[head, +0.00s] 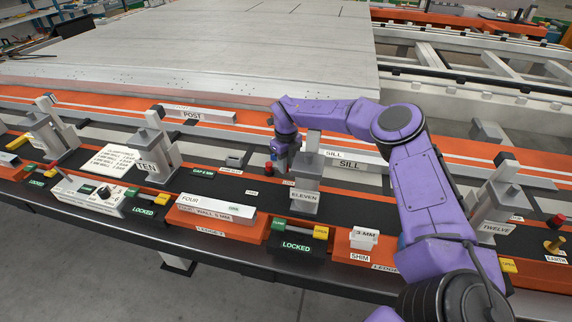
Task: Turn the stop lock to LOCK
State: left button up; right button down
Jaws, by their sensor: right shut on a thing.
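My right gripper (281,158) comes in from the right on a purple arm and points down just left of the grey stop marked ELEVEN (305,180). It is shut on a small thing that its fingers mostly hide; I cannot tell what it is. In front of this stop is a lock with a green plate (278,224), a yellow plate (320,232), a short bar between them and a LOCKED label (296,246). A similar lock with a LOCKED label (144,212) stands before the stop marked TEN (150,160). My left gripper is not in view.
A block marked FOUR (216,208) lies on an orange ledge left of the lock. A SHIM block (364,238) stands right of it. The stop marked TWELVE (496,205) is beyond my arm. A large pale panel (200,50) lies behind the orange rails.

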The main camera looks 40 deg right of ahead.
jog(key=shift+w+d+r, duration=0.1)
jog(key=shift+w+r, duration=0.05)
jog(key=shift+r, duration=0.05)
jog(key=c, duration=1)
grip_release()
jog(key=shift+o, duration=0.3)
jog(key=shift+f, duration=0.1)
notch_tip(320, 180, up, 10)
jog(key=b, duration=0.2)
jog(key=shift+r, duration=0.25)
